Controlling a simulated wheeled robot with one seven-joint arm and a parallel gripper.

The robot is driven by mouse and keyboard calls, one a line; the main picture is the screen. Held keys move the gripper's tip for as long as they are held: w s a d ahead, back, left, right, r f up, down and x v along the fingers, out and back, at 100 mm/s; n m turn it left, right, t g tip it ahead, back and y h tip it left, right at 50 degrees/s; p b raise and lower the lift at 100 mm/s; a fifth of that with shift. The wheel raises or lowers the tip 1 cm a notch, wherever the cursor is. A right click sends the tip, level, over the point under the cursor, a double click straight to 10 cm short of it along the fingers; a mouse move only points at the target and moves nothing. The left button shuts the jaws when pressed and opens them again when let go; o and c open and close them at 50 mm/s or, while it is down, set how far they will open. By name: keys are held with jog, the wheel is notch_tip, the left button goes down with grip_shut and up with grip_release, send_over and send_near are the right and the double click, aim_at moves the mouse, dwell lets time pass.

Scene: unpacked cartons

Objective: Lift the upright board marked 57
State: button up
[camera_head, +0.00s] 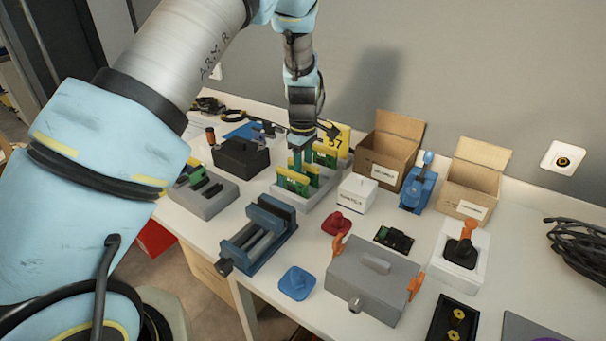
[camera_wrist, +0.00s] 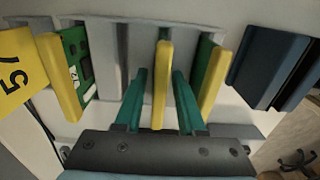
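My gripper (camera_wrist: 160,75) points down over a grey slotted rack (camera_head: 296,203), its two teal fingers on either side of a yellow-edged upright board (camera_wrist: 162,85). A narrow gap shows between finger and board, clearest on the left, so it looks open. In the head view my gripper (camera_head: 301,158) is above the rack among green boards with yellow edges. A yellow plate (camera_head: 343,138) reading 57 stands behind the rack; it shows partly at the left of the wrist view (camera_wrist: 14,75). No number is readable on the board between my fingers, seen edge-on.
Other boards stand close by on the left (camera_wrist: 75,75) and right (camera_wrist: 213,75). A blue vise (camera_head: 258,235) is in front of the rack, a white box (camera_head: 356,194) to its right. Open cartons (camera_head: 390,150) stand at the wall. A grey block (camera_head: 203,195) stands left.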

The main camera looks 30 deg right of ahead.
grip_shut()
dwell(0.5)
notch_tip(320, 180, up, 10)
jog(key=shift+r+b, duration=0.1)
jog(key=shift+b, duration=0.9)
